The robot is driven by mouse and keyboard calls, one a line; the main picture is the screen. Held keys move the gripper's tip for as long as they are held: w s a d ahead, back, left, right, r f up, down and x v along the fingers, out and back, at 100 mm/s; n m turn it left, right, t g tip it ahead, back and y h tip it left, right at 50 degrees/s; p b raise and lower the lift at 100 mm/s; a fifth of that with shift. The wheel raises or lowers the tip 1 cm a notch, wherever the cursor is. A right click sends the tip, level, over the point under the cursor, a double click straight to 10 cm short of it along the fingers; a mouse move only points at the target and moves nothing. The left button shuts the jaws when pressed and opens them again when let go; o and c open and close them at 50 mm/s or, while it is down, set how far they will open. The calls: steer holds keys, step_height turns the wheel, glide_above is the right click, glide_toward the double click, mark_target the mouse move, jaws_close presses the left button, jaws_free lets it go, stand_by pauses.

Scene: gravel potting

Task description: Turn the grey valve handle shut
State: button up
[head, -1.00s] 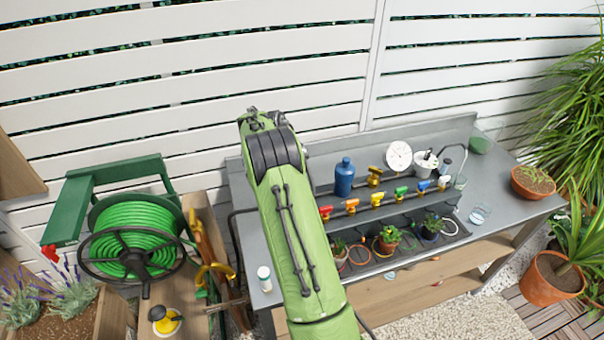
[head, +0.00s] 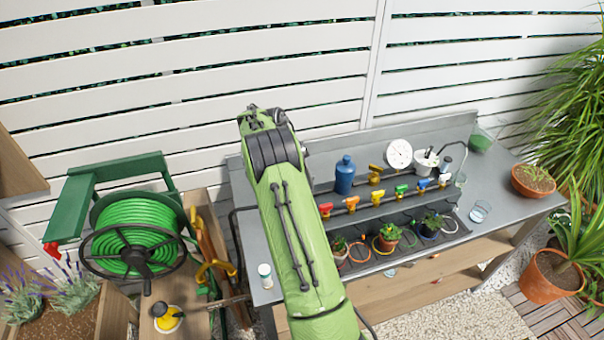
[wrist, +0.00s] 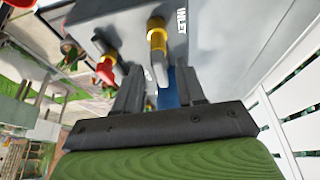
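In the wrist view, a grey valve handle (wrist: 159,73) hangs on a brass valve fitting (wrist: 157,38) beside the word INLET. My gripper (wrist: 160,90) is open, with one dark finger on each side of the handle. I cannot tell whether either finger touches it. In the head view, my green arm covers my gripper and this valve.
A red-handled valve (wrist: 106,70) is close to the left finger. In the head view, several coloured valves run along the bench (head: 255,235), with a blue bottle (head: 344,176) behind them. A hose reel (head: 135,235) stands at left. A slatted fence (head: 200,95) is behind.

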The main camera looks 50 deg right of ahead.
steer(key=p+v, duration=0.3)
steer(key=v, duration=1.2)
steer(key=shift+a+r+p, duration=0.15)
steer(key=shift+r+p, duration=0.2)
steer(key=shift+p, duration=0.05)
steer(key=shift+w, duration=0.1)
